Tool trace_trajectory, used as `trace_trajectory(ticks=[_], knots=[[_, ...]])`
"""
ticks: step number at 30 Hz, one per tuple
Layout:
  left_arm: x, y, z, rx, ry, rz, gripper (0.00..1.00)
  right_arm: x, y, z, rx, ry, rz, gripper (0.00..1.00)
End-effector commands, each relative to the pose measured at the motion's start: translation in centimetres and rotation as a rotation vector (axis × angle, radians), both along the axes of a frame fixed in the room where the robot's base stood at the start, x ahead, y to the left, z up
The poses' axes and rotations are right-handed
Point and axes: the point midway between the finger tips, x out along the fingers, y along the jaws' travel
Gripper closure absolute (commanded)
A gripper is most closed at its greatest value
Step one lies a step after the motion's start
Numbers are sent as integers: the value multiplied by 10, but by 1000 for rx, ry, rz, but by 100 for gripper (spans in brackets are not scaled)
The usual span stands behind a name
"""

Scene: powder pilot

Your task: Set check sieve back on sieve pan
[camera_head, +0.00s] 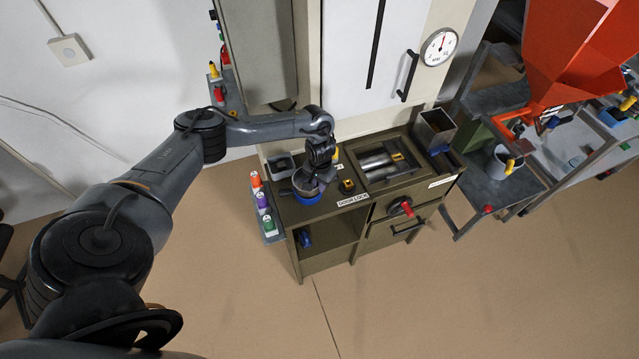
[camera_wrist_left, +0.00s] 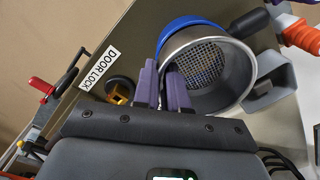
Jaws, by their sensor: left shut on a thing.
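The check sieve (camera_wrist_left: 211,68) is a round metal ring with a mesh floor. In the head view the sieve (camera_head: 306,181) sits at the left end of the olive cabinet top. My left gripper (camera_wrist_left: 168,82) has its purple fingers shut on the sieve's rim. In the head view the left gripper (camera_head: 318,172) reaches down from above, partly covering the sieve. The blue sieve pan (camera_wrist_left: 189,21) shows as a blue arc behind the sieve; in the head view the pan (camera_head: 306,198) is directly under it. I cannot tell whether sieve and pan touch. My right gripper is out of view.
A grey square container (camera_head: 281,167) stands close behind the sieve. A DOOR LOCK label (camera_head: 353,200) and yellow-black knob (camera_head: 347,186) are to its right. Coloured bottles (camera_head: 262,201) line the cabinet's left side. A tall metal bin (camera_head: 434,129) stands at the right.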

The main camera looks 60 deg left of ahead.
Motion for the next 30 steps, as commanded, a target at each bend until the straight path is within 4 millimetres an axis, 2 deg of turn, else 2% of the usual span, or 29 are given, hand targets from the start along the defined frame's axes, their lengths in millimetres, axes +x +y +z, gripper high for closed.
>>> trace_trajectory(ticks=[30], knots=[[0, 0, -12, 0, 1, 1, 100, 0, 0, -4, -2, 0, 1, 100]])
